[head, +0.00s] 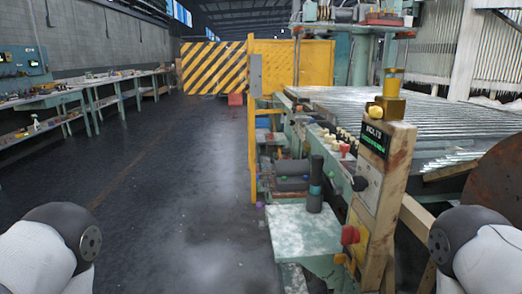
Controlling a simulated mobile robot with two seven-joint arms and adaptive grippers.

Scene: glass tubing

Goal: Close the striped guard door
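The striped guard door (211,68) is at the far end of the aisle, with black and yellow diagonal stripes. It looks roughly face-on to me and stands left of a plain yellow panel (292,62). I cannot tell whether a gap lies between them. A yellow post with a grey box (255,75) stands nearer, in front of their meeting place. Only upper parts of my two arms show, at the lower left and lower right corners. Neither gripper is in view, and both arms are far from the door.
The dark floor aisle (165,180) is open ahead. Green workbenches (70,97) with small items line the left wall. A machine with a roller bed (400,110), a control panel reading VOLTS (372,175) and a green-white table (303,230) stands close on the right. A red box (235,99) sits near the door.

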